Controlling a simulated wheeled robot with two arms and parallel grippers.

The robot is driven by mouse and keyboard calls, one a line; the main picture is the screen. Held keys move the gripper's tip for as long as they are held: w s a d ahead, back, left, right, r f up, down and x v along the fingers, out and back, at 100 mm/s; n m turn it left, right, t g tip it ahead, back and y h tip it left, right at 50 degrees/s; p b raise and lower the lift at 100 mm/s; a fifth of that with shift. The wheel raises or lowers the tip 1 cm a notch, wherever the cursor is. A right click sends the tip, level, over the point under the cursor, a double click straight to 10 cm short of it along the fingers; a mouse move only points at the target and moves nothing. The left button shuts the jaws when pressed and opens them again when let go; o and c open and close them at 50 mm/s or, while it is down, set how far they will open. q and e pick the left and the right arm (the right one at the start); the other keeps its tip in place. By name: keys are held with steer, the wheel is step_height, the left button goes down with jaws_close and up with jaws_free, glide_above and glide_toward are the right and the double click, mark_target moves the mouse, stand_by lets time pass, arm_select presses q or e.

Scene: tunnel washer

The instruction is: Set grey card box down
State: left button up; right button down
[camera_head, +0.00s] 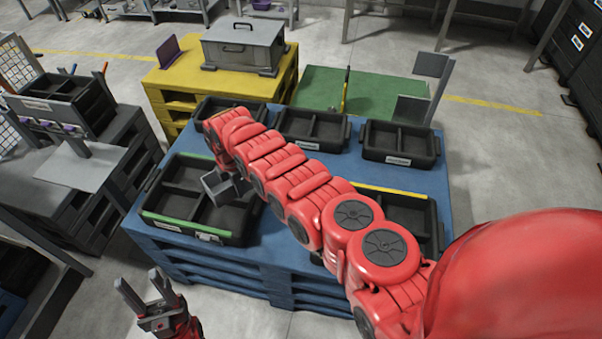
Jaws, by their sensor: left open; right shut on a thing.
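The grey card box (218,189) is a small open-topped grey box. It is tilted over the right part of the black tray with the green edge (190,226), on the blue pallet stack. My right gripper (229,171) is shut on it, with the fingers mostly hidden behind my red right arm. I cannot tell whether the box touches the tray. My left gripper (147,298) is open and empty in front of the pallet stack, at the lower left.
Several black divided trays stand on the blue pallet stack (270,240), including one with a yellow edge (393,190). A yellow pallet stack (168,82) holds a grey lidded case (243,45). A green platform (372,95) lies behind. Grey stands (75,175) are at the left.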

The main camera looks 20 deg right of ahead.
steer(key=s+d+f+n+b, duration=0.2)
steer(key=s+d+f+n, duration=0.7)
steer(key=d, duration=0.4)
steer(key=shift+m, duration=0.6)
steer(key=f, duration=0.2)
steer(key=s+f, duration=0.1)
steer(key=f, duration=0.2)
steer(key=shift+f, duration=0.15)
step_height(320, 180, down, 3)
steer(key=shift+f+b, duration=0.2)
steer(key=shift+b, duration=0.15)
steer(key=shift+d+f, duration=0.2)
steer(key=shift+f, duration=0.25)
